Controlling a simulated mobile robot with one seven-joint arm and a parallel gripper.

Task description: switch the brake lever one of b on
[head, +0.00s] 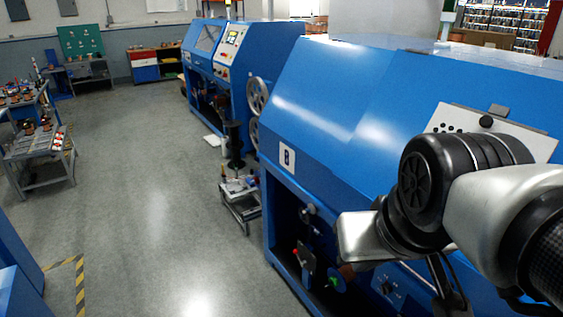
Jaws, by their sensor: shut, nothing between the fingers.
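A large blue machine (330,110) fills the right side, with a small white label (287,158) whose mark looks like a B or an 8. In its open lower front are a small red knob (295,252) near a grey plate (307,258) and a green knob (333,283) to the right. I cannot tell which part is the brake lever or how it is set. My arm reaches in from the right, in front of the machine. I cannot make out my gripper's fingers; part of the lower front is hidden behind my arm.
A second blue machine (205,45) with a control panel stands farther back. A small metal stand (240,205) is on the floor between the machines. A cart (40,160) with parts stands at the left. The grey floor (140,200) in the middle is clear.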

